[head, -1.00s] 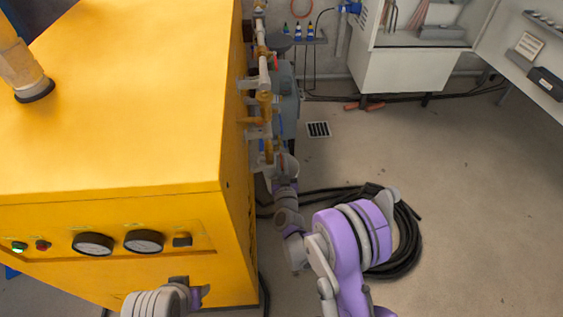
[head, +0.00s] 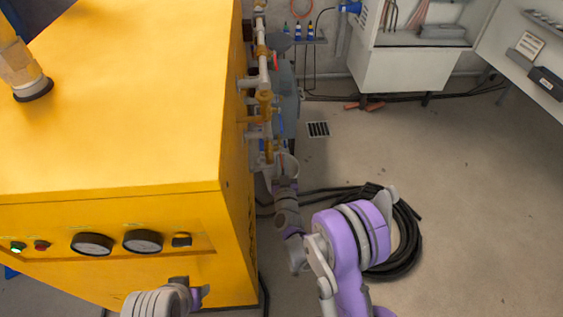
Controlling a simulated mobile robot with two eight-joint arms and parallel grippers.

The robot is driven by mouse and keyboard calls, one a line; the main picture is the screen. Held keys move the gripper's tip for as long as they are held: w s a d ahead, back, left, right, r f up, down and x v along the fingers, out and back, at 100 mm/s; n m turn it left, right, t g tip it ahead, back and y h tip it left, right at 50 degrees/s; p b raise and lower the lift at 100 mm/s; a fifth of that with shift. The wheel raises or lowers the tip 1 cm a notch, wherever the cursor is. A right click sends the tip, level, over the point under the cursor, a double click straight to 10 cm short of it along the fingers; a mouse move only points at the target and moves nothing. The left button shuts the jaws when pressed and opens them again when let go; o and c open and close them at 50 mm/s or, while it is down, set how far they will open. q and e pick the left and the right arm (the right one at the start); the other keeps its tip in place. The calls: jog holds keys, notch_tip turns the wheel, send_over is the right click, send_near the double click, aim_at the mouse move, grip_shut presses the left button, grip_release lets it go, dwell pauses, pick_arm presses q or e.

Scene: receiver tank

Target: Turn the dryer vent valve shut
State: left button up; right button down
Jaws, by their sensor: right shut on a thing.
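Pipework with brass valves runs along the right side of the yellow dryer cabinet (head: 110,120). My right gripper (head: 273,166) is at the near, lower end of this pipework, beside a brass valve (head: 268,150). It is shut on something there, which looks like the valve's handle. The gripper's own wrist and the pipes hide the fingertips and most of the handle, so I cannot read the handle's angle. Part of my left arm shows at the bottom, in front of the cabinet's panel.
Gauges (head: 92,244) and a lit green lamp (head: 18,247) are on the cabinet front. A grey-blue tank (head: 288,95) stands behind the pipes. A coiled black hose (head: 408,245) lies on the floor beside my right arm. The floor further right is clear.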

jog(key=shift+f+t+b, duration=0.5)
jog(key=shift+b, duration=0.05)
jog(key=t+b, duration=0.2)
jog(key=f+t+b, duration=0.1)
jog(key=b, duration=0.1)
jog(key=w+f+t+b, duration=0.1)
jog(key=t+b, duration=0.1)
jog(key=shift+f+t, duration=0.25)
jog(key=shift+t, duration=0.05)
jog(key=c, duration=1.2)
grip_release()
jog(key=shift+c, duration=0.2)
